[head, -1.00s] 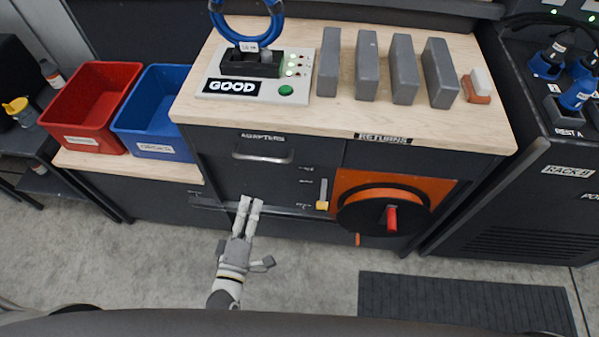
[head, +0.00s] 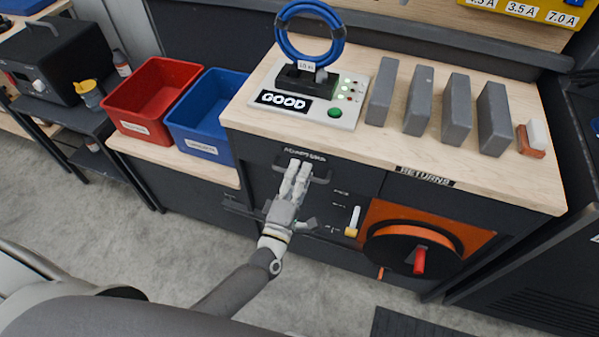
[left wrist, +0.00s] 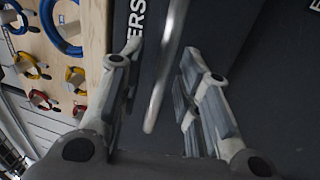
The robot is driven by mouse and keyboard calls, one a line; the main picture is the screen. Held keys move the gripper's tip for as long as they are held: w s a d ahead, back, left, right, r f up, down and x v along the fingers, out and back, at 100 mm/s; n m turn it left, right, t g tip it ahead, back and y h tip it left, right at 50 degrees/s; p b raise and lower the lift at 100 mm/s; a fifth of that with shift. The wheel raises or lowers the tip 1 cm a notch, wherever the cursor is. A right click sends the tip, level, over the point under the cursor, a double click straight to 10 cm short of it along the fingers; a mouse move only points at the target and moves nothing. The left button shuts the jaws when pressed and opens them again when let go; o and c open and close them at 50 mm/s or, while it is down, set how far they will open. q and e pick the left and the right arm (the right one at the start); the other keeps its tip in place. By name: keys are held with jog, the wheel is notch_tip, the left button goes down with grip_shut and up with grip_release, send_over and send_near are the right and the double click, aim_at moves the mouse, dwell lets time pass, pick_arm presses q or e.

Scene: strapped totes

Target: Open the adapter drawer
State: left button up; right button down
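The adapter drawer (head: 352,180) is a dark front under the left part of the wooden bench top, with a white label above its handle. It looks shut, flush with the cabinet. Its metal bar handle (left wrist: 164,68) runs between the two spread fingers of my left gripper (left wrist: 160,55) in the left wrist view. In the head view my left gripper (head: 298,166) is at the handle and hides most of it. The gripper is open; I cannot tell whether a finger touches the bar. My right gripper is not in view.
A red bin (head: 150,110) and a blue bin (head: 205,117) stand left of the drawer. A tester marked GOOD (head: 345,115) and several grey blocks (head: 418,100) are on the bench top. An orange panel with a reel (head: 400,250) is lower right.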

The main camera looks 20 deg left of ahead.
pick_arm(q)
jog(key=shift+w, duration=0.15)
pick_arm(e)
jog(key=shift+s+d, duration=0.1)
pick_arm(q)
jog(key=shift+c, duration=0.4)
grip_shut()
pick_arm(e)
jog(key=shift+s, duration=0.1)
